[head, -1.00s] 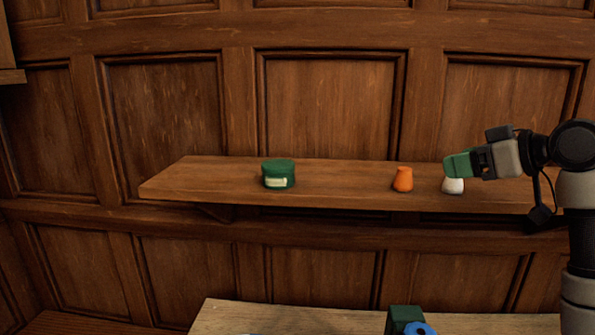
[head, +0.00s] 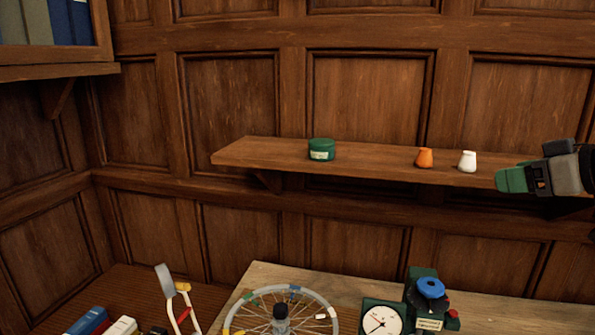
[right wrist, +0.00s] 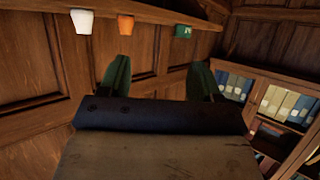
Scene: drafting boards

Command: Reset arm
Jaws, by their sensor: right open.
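My right gripper (head: 512,179) shows at the right edge of the head view, in front of the shelf's right part and right of the white pot. It points left. In the right wrist view its two green fingers (right wrist: 158,80) stand wide apart with nothing between them. My left gripper is in neither view.
A wall shelf (head: 375,166) holds a green round tin (head: 321,149), an orange pot (head: 424,158) and a white pot (head: 467,161). Below, a wooden table (head: 262,275) carries a spoked wheel (head: 281,318), a dial gauge (head: 382,320) and a green device with a blue knob (head: 430,292).

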